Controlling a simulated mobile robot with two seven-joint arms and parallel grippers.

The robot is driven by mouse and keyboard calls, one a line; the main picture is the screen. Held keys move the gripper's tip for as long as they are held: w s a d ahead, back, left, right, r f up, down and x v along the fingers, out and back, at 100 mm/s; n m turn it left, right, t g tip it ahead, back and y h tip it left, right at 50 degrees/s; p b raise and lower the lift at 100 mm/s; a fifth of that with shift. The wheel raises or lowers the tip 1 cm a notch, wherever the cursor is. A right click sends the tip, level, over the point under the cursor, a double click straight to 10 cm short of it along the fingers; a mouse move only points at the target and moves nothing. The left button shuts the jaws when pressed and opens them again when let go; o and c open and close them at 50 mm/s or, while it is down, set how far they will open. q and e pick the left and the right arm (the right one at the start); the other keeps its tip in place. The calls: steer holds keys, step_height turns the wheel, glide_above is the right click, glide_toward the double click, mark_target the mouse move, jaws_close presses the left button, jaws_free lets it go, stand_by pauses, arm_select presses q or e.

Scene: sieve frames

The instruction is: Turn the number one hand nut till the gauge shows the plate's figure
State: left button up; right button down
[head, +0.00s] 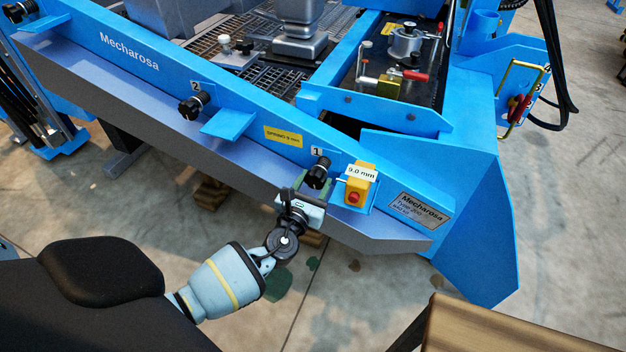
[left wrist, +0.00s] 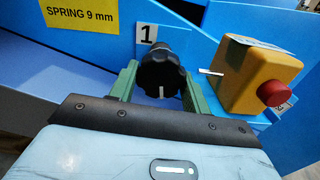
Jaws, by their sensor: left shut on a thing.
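The number one hand nut (head: 318,174) is a black ribbed knob beside the "1" label on the blue beam. In the left wrist view the nut (left wrist: 161,72) shows a white mark pointing down on its face. My left gripper (head: 313,185) is shut on it, with one green finger on each side in the left wrist view (left wrist: 159,88). The yellow plate (head: 283,136) reads "SPRING 9 mm". Right of the nut, a yellow box with a red button (head: 355,197) carries a white gauge label (head: 361,173), which appears to read 9.0 mm. My right gripper is out of view.
The number two hand nut (head: 193,105) sits farther left along the beam, near a protruding blue bracket (head: 228,124). The yellow box (left wrist: 262,75) is close to my right finger in the left wrist view. A wooden surface (head: 530,325) is at the lower right.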

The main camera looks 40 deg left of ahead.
arm_select(q)
steer(key=shift+a+r+m+p, duration=0.15)
steer(key=shift+m+p, duration=0.15)
steer(key=shift+m, duration=0.5)
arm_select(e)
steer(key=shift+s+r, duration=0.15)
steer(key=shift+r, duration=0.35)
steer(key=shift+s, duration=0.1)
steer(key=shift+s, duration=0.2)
arm_select(q)
steer(key=o, duration=1)
steer(key=shift+c, duration=0.2)
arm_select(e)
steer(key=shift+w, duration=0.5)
arm_select(q)
steer(key=shift+m, duration=0.3)
steer(key=shift+f, duration=0.2)
